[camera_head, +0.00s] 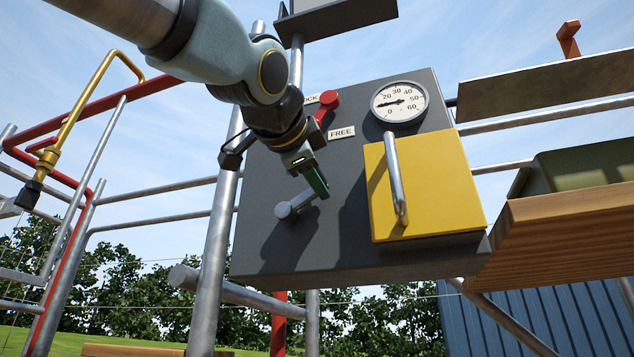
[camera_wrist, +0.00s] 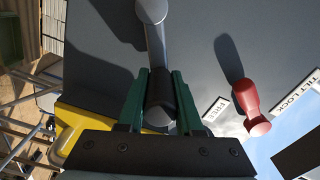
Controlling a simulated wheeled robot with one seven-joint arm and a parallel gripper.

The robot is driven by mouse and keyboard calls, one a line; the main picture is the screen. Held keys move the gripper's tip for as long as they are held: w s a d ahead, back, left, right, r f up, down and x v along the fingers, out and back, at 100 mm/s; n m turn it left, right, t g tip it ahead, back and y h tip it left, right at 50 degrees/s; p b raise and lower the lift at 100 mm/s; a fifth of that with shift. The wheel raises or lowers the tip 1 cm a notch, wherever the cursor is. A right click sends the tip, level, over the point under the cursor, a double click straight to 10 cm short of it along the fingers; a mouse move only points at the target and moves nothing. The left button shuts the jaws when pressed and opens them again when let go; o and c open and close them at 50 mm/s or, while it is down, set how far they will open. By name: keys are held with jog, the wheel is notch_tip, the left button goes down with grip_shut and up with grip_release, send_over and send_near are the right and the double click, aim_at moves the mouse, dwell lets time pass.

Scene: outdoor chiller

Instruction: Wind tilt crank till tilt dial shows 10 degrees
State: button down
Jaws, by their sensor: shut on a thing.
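The tilt crank (camera_head: 286,212) is a grey metal crank at the lower left of a dark grey panel (camera_head: 262,178). My gripper (camera_head: 318,184) is shut on its handle. In the wrist view the crank's arm (camera_wrist: 156,45) runs from the hub at the top down to the dark handle (camera_wrist: 159,92) between my green fingers. The tilt dial (camera_head: 400,103) is a round white gauge at the panel's upper right. Its needle points left and slightly down, between 0 and 20, at about 10. The 10 mark itself is hard to read.
A red tilt lock lever (camera_head: 328,103) sits between the LOCK and FREE labels; it also shows in the wrist view (camera_wrist: 252,108). A yellow box (camera_head: 440,190) with a grey bar handle (camera_head: 394,175) juts out right of the crank. Metal rails and a wooden plank (camera_head: 560,230) surround the panel.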

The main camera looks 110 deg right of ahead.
jog(key=shift+w, duration=0.1)
jog(key=c, duration=0.6)
grip_release()
jog(key=shift+b+v, duration=4.15)
jog(key=shift+v, duration=1.2)
jog(key=shift+d+f, duration=0.1)
